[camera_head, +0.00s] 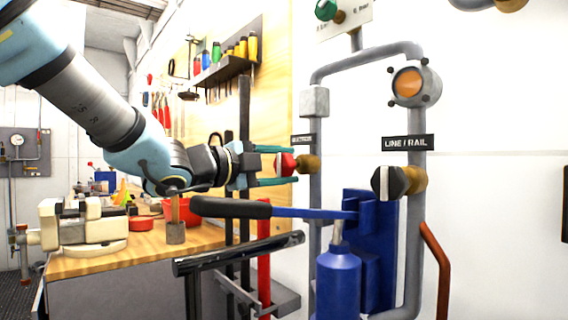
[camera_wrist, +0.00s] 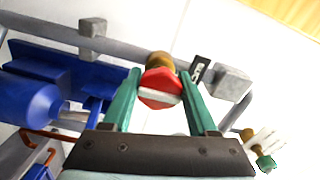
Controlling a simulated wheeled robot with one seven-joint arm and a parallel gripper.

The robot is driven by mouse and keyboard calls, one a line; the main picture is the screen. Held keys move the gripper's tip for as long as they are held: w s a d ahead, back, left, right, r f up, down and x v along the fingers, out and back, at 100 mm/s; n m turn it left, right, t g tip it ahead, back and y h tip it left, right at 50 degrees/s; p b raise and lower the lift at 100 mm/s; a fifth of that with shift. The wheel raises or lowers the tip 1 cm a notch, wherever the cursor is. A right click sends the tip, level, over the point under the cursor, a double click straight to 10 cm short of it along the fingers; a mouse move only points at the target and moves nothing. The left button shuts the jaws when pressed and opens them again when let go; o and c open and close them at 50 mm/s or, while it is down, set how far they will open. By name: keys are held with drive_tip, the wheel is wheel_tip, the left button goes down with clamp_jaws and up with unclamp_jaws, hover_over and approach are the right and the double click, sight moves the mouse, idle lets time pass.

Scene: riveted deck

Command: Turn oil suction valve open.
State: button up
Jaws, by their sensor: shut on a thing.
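The oil suction valve shows as a red knob with a white stripe (camera_head: 286,164) on a brass stem (camera_head: 308,165), fitted to the left grey vertical pipe. A small dark label (camera_head: 303,140), too small to read surely, is just above it. My gripper (camera_head: 284,166) reaches it from the left, its two green fingers shut on the red knob. In the wrist view the red knob (camera_wrist: 160,90) sits between the fingertips of my gripper (camera_wrist: 160,78), and its white stripe runs nearly level across the picture. The far side of the knob is hidden.
A black knob (camera_head: 388,182) on brass stands to the right under a "LINE / RAIL" label (camera_head: 408,143). A blue pump (camera_head: 340,282) with a long black-gripped lever (camera_head: 232,208) lies below my arm. A wooden workbench (camera_head: 110,262) stands at left. A green knob (camera_head: 326,10) is above.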

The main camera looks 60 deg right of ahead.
idle(0.3)
drive_tip(key=o, duration=1.4)
drive_tip(key=v, duration=1)
drive_tip(key=shift+w+a, duration=0.1)
drive_tip(key=shift+a, duration=0.3)
